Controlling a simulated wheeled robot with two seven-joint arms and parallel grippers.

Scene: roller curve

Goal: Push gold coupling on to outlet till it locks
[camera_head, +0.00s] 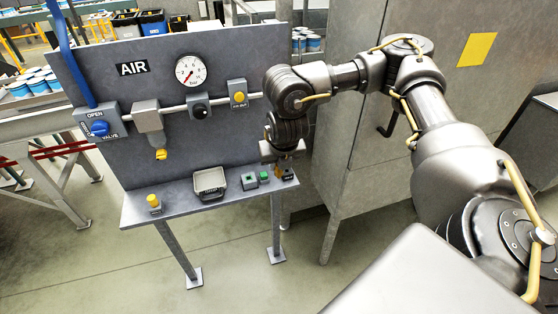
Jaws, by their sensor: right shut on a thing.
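My right gripper (286,157) points down at the right end of the shelf. It is shut on a small gold-orange thing (286,171), which looks like the gold coupling; the fingers hide most of it. A dark block with a label sits at the same spot, and I cannot tell whether the held thing touches it. The outlet (238,94) is a grey box with a yellow round front at the right end of the air pipe, up and left of my right gripper. My left gripper is not in view.
The panel bears a gauge (190,71), a regulator knob (199,108) and a blue valve (100,127). A grey cabinet (345,185) stands close right.

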